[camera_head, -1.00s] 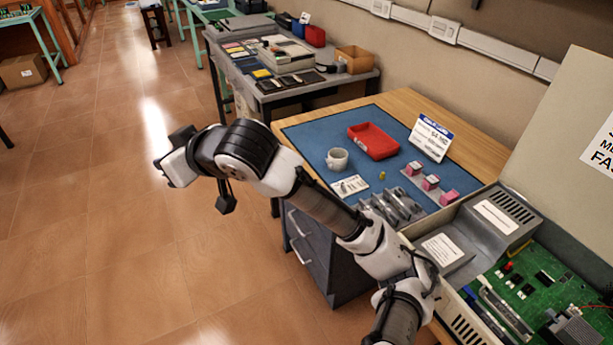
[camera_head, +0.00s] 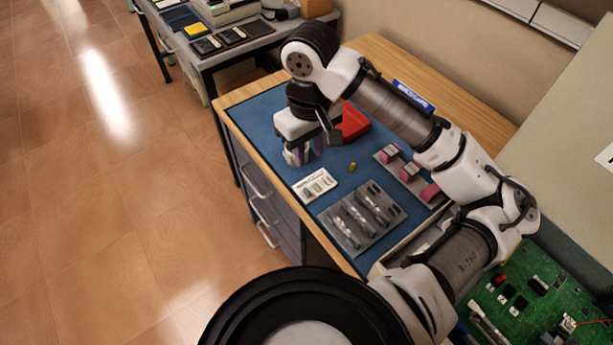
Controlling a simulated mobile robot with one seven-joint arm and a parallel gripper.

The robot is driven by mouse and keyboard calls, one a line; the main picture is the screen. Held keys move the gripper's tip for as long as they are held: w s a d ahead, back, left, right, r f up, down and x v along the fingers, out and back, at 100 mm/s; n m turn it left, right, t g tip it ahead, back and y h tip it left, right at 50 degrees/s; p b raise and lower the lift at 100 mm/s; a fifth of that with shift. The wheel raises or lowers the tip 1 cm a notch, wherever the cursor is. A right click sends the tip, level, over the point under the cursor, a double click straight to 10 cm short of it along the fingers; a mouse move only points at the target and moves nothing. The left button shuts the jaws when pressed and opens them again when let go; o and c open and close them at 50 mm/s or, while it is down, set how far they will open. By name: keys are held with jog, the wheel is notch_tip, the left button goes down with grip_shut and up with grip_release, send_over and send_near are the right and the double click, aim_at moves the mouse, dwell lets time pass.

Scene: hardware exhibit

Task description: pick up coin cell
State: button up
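I cannot pick out a coin cell with certainty. A small yellowish piece (camera_head: 352,167) stands on the blue mat (camera_head: 262,124), too small to make out. A white card with small dark marks (camera_head: 315,184) lies in front of it. My gripper (camera_head: 305,158) points down above the mat's left part, to the left of the yellowish piece and apart from it. Its fingers look spread, with nothing clearly held.
A red tray (camera_head: 354,122) is partly hidden behind my arm. A grey holder with metal pieces (camera_head: 362,217) and a grey strip with pink pieces (camera_head: 408,172) lie to the right. A green circuit board (camera_head: 520,300) is at the lower right.

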send_over(307, 189)
jog(key=f, duration=0.7)
jog(key=shift+s+d+f, duration=0.1)
jog(key=shift+s, duration=0.1)
jog(key=shift+w+f+p, duration=0.15)
jog(key=shift+f+p, duration=0.05)
jog(key=shift+f, duration=1.25)
jog(key=shift+w+f+p, duration=0.1)
jog(key=shift+f+p, duration=0.05)
jog(key=shift+f, duration=1.25)
grip_shut()
